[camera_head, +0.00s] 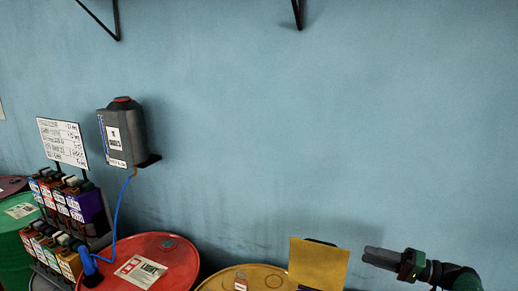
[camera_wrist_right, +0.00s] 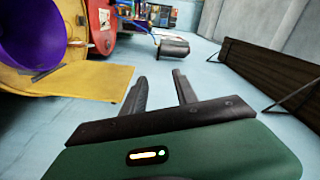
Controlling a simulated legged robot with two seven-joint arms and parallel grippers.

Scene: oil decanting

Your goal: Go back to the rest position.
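My right gripper (camera_head: 368,255) is raised at the lower right of the head view, seen from the side. It is to the right of an upright yellow panel (camera_head: 319,264). In the right wrist view my right gripper's two dark fingers (camera_wrist_right: 160,82) stand apart with nothing between them, so it is open and empty. My left gripper and left arm do not show.
A yellow drum (camera_head: 215,284) and a red drum (camera_head: 180,265) stand by the blue wall. A purple funnel (camera_wrist_right: 35,30) shows in the wrist view. Small cans (camera_head: 60,205) sit on a rack at left. A grey canister (camera_head: 122,135) hangs on the wall.

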